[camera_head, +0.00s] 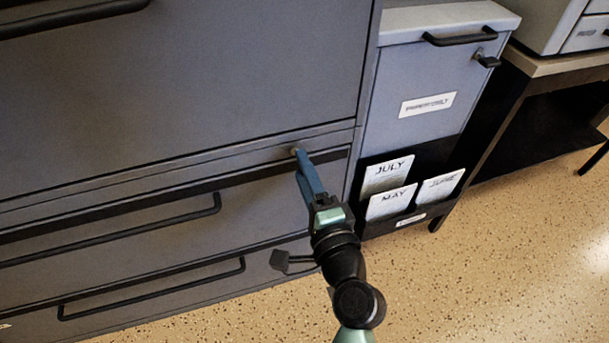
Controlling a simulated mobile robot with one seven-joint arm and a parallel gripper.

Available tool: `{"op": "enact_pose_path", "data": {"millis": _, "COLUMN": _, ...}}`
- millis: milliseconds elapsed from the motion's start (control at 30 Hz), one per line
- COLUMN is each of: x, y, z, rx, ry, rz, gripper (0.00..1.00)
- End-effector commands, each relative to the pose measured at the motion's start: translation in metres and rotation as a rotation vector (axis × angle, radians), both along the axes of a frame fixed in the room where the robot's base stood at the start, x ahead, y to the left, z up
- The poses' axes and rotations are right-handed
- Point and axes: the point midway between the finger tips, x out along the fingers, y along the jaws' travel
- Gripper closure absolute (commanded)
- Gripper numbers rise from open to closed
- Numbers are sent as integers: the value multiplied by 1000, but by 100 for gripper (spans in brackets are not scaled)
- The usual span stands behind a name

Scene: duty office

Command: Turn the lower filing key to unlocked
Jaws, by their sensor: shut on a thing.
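My gripper (300,160) reaches up to the grey filing cabinet (190,90), its blue fingers against the strip above the middle drawer, near the cabinet's right edge. The fingers are shut on a small key-like part that they almost wholly hide; a small round lock end (295,151) shows at their tips. I cannot tell which way the held part is turned. Lower down, a dark grey key (280,261) with a flat head sticks out at the right of the bottom drawer front, left of my arm and apart from it.
Black drawer handles (150,232) jut from the cabinet front. At right stands a narrow cabinet (420,80) with a handle, a small dark key (487,61) and a black rack (410,220) holding JULY, MAY and JUNE cards. Speckled floor (500,270) is clear at lower right.

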Motion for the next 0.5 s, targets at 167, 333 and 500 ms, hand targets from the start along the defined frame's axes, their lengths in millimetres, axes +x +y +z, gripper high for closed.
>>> {"op": "enact_pose_path", "data": {"millis": 167, "x": 0, "y": 0, "z": -2, "rx": -40, "ry": -11, "rz": 1, "gripper": 100}}
{"op": "enact_pose_path", "data": {"millis": 333, "x": 0, "y": 0, "z": -1, "rx": -53, "ry": -14, "rz": 1, "gripper": 100}}
{"op": "enact_pose_path", "data": {"millis": 500, "x": 0, "y": 0, "z": -1, "rx": -55, "ry": -15, "rz": 1, "gripper": 100}}
